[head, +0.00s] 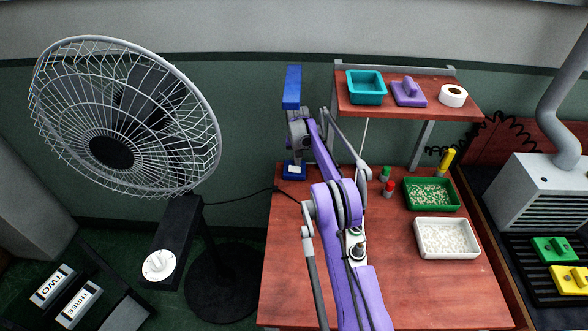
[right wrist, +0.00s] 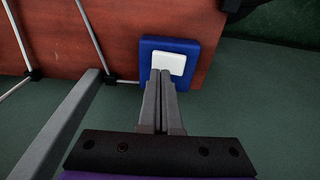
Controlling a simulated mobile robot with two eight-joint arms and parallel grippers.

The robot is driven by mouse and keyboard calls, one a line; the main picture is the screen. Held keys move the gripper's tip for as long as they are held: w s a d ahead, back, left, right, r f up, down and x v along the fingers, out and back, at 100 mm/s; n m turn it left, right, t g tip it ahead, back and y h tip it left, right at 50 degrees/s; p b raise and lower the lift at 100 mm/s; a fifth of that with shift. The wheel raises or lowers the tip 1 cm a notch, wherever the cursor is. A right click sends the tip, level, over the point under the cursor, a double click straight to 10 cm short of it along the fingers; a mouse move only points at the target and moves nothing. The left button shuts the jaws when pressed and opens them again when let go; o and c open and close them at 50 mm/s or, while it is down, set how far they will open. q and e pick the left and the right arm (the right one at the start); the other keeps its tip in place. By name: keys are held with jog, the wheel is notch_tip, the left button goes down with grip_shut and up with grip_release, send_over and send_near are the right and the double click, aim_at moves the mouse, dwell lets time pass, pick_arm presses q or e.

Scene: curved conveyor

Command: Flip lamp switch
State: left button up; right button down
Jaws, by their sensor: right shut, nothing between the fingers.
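The blue lamp stands at the desk's back left corner in the head view. Its upright blue head (head: 292,85) shows above my wrist, and its square blue base (head: 289,175) sits on the desk below. The white switch (right wrist: 175,63) lies on top of the blue base (right wrist: 193,45) in the right wrist view. My right gripper (right wrist: 161,73) is shut and empty. Its fingertips overlap the near edge of the switch in that view; I cannot tell whether they touch it. In the head view, my right gripper (head: 295,157) is above the base. My left gripper is not in view.
A shelf (head: 390,108) at the back holds a teal tray (head: 366,85), a purple object (head: 408,92) and a tape roll (head: 453,95). Green (head: 432,194) and white (head: 447,238) trays stand on the desk's right. A fan (head: 125,118) stands left.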

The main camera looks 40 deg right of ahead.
aim_at(298, 169)
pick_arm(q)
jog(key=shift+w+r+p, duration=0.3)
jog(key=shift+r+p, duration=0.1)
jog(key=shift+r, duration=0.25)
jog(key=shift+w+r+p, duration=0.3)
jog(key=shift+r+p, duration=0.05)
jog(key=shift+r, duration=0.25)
pick_arm(e)
notch_tip(298, 169, up, 5)
jog(key=shift+r, duration=0.1)
